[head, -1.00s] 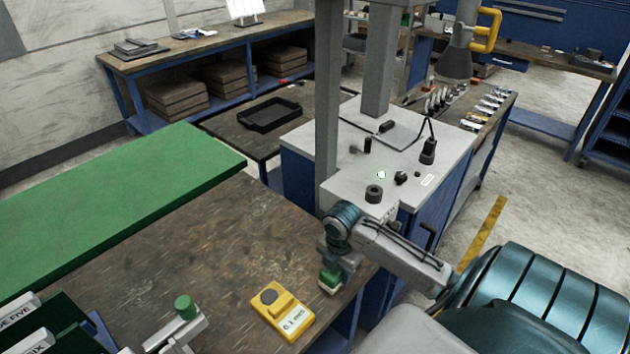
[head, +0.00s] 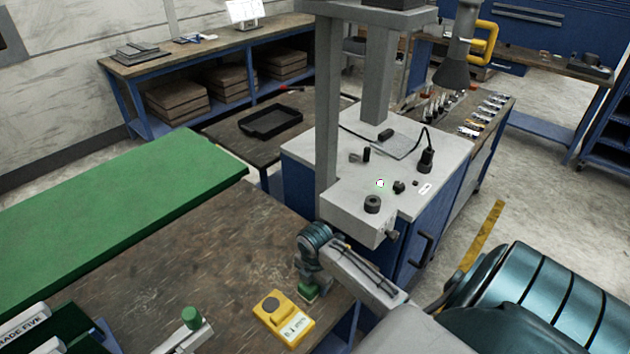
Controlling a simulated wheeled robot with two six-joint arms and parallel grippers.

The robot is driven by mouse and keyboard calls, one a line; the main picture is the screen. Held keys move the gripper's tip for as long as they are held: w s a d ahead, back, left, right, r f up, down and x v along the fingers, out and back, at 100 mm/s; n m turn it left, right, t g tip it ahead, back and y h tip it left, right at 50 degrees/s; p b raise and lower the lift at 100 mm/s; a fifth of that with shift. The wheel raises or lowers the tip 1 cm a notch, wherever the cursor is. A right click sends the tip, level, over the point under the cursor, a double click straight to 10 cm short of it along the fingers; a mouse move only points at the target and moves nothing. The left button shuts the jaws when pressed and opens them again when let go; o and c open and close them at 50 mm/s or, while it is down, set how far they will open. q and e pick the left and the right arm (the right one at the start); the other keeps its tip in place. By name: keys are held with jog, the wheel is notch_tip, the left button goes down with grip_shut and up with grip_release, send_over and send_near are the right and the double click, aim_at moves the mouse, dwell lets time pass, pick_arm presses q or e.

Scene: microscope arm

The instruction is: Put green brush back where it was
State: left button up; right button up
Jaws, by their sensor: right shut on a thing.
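My right gripper (head: 309,283) points down over the right edge area of the brown bench (head: 190,245). It is shut on the green brush (head: 308,293), a small green block mostly hidden by the jaws. The brush is just beyond and right of the yellow box (head: 284,318), apart from it in the picture. I cannot tell whether the brush touches the bench top. My left gripper is not in view.
A dark green rack (head: 80,330) is at the lower left. A green mat-topped table (head: 110,205) adjoins the bench. A grey cabinet with a column (head: 328,120) stands behind my right arm.

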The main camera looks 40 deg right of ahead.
jog(key=o, duration=0.9)
jog(key=shift+f, duration=0.1)
notch_tip(320, 180, up, 9)
jog(key=b, duration=0.3)
jog(key=shift+f, duration=0.1)
jog(key=shift+r+p, duration=0.4)
jog(key=shift+r, duration=1.35)
